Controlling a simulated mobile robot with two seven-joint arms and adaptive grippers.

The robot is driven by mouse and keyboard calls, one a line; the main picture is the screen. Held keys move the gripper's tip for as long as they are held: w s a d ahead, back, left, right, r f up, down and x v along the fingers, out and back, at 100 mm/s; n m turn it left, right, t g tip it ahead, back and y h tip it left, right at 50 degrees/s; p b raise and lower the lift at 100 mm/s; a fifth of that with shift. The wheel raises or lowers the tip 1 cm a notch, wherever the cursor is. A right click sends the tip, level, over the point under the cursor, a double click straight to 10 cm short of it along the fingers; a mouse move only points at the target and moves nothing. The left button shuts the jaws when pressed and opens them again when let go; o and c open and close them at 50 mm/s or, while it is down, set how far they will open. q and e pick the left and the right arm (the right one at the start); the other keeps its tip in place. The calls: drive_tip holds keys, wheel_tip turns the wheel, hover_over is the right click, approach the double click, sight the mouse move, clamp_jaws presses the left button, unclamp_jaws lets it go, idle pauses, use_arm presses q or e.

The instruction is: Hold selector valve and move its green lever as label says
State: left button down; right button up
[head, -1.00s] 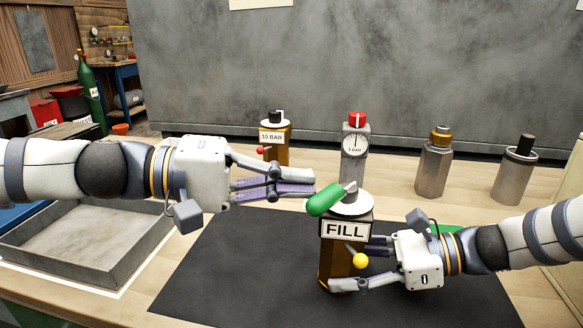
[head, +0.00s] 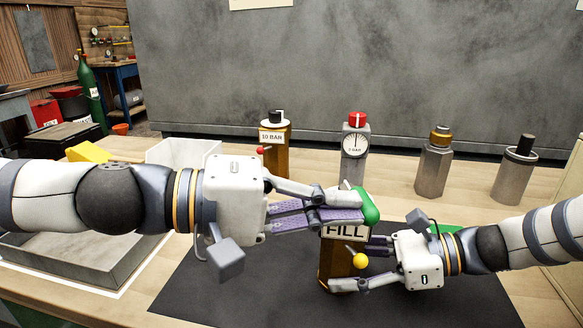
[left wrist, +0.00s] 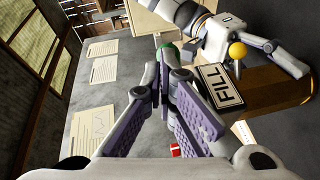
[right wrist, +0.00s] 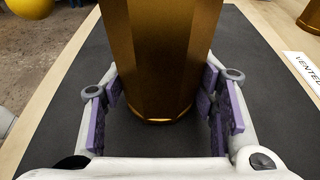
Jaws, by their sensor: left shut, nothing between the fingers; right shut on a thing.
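The selector valve (head: 336,262) is a brass-coloured body standing upright on the black mat, with a label reading FILL and a small yellow ball knob (head: 361,261). Its green lever (head: 369,207) sits on top and points toward the front right. My left gripper (head: 352,208) is shut and empty, its fingertips against or just beside the lever at the valve's top. In the left wrist view the lever (left wrist: 166,48) is mostly hidden behind the fingertips. My right gripper (head: 345,266) is shut around the valve's lower body; the brass body (right wrist: 160,60) fills the space between its fingers.
Behind stand a brass 10 BAR valve (head: 275,155), a gauge with a red cap (head: 354,150), a hexagonal steel fitting (head: 433,170) and a black-topped cylinder (head: 515,170). A grey tray (head: 75,262) lies left. The black mat (head: 240,290) is clear in front.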

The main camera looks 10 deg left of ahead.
sight(367, 209)
use_arm(q)
drive_tip(key=shift+s+d, duration=0.1)
drive_tip(key=shift+d, duration=1.1)
drive_tip(key=shift+d+f+n+t+y, duration=0.1)
drive_tip(key=shift+d+n+t+y, duration=0.25)
drive_tip(key=shift+t, duration=0.25)
drive_tip(key=shift+d+n, duration=0.1)
drive_tip(key=shift+n, duration=0.15)
drive_tip(key=shift+t, duration=0.3)
